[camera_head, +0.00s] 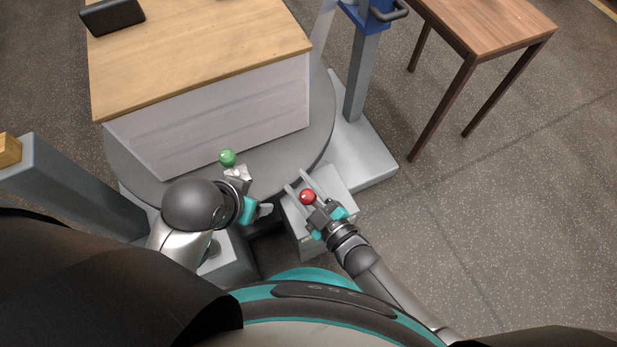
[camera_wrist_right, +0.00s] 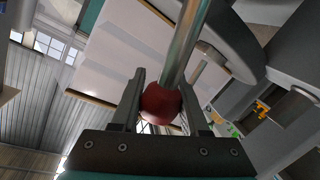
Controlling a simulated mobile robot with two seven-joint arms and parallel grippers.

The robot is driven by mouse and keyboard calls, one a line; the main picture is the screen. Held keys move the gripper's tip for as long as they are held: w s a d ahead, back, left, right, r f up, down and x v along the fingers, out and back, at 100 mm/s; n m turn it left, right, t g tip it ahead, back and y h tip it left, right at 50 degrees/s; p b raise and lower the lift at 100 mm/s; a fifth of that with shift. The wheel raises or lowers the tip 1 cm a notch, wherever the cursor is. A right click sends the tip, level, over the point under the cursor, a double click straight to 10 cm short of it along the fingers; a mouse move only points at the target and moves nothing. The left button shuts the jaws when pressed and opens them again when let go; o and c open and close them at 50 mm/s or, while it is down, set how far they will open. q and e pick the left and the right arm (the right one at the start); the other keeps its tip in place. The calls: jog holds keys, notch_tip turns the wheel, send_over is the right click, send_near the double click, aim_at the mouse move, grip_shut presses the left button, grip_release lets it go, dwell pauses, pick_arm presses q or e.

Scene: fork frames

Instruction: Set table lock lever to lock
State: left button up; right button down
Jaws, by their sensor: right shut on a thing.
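A red ball knob (camera_head: 308,196) sits on a lever at the grey pedestal box in front of the round table. My right gripper (camera_head: 314,207) is at this knob. In the right wrist view the red knob (camera_wrist_right: 160,103) sits between the two fingers (camera_wrist_right: 160,98), with a metal rod (camera_wrist_right: 186,40) running up from it. The right gripper is shut on it. A green ball knob (camera_head: 227,157) stands at the table's front edge. My left gripper (camera_head: 254,192) is just below and right of the green knob, apart from it; its finger opening is unclear.
The round grey turntable (camera_head: 322,120) carries a white box with a wooden top (camera_head: 200,50), on which a black case (camera_head: 112,16) lies. A grey post with a blue top (camera_head: 361,75) stands behind right, near a wooden table (camera_head: 490,25). Floor at right is clear.

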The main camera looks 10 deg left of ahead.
jog(key=shift+s+a+f+n, duration=0.2)
jog(key=shift+s+a+n, duration=0.1)
jog(key=shift+s, duration=0.1)
jog(key=shift+c, duration=2)
grip_release()
pick_arm(q)
notch_tip(320, 180, down, 10)
jog(key=s+g+p, duration=0.1)
jog(key=s+p, duration=0.1)
jog(key=p, duration=0.3)
jog(key=shift+s+a+g, duration=0.15)
jog(key=shift+s+g, duration=0.05)
jog(key=shift+g, duration=0.2)
pick_arm(e)
jog(key=v, duration=1.5)
jog(key=shift+s+d, duration=0.1)
